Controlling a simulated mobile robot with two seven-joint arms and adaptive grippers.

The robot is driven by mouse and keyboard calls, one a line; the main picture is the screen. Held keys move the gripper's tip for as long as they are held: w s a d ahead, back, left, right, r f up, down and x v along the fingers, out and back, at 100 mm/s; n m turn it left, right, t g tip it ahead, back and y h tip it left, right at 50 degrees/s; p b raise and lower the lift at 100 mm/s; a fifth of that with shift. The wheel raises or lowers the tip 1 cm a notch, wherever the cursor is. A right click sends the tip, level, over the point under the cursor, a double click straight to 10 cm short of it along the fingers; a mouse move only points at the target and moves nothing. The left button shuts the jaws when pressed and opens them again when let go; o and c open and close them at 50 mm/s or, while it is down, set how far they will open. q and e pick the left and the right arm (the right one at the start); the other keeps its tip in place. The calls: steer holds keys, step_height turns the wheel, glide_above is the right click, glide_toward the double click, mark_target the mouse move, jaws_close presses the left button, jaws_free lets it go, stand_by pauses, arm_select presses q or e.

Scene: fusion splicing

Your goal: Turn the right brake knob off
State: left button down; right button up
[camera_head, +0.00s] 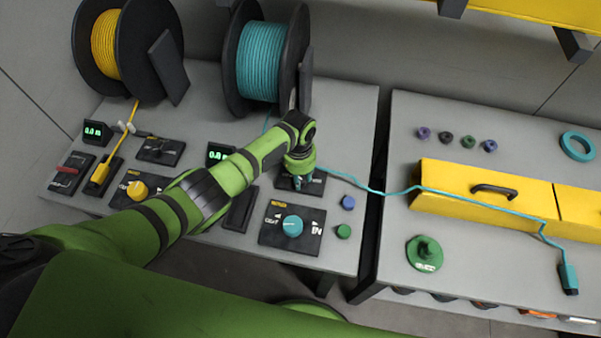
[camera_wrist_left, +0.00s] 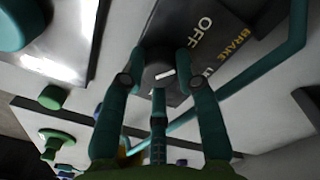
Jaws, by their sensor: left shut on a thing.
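The right brake knob (camera_wrist_left: 159,71) is a dark round knob with a white pointer mark, on a black panel lettered BRAKE and OFF. A second label is partly hidden behind a finger. My left gripper (camera_head: 301,182) reaches down onto the right brake panel (camera_head: 318,187), below the teal spool. In the left wrist view its green fingers (camera_wrist_left: 160,78) stand around the knob, and it is shut on it. The white mark does not clearly point at either label. In the head view the gripper hides the knob. My right gripper does not show.
A teal cable (camera_head: 365,187) runs from beside the brake panel over the yellow cover (camera_head: 450,187). A panel with a teal knob (camera_head: 292,226) lies in front. The left brake panel (camera_head: 160,150) is near the yellow spool (camera_head: 106,43). A gap separates the two tables.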

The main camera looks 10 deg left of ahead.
arm_select(q)
steer(key=shift+n, duration=0.7)
steer(key=shift+a+p, duration=0.1)
steer(key=shift+p, duration=0.25)
steer(key=c, duration=0.9)
jaws_free()
steer(key=shift+r, duration=0.1)
step_height(320, 180, up, 12)
steer(key=shift+a, duration=0.15)
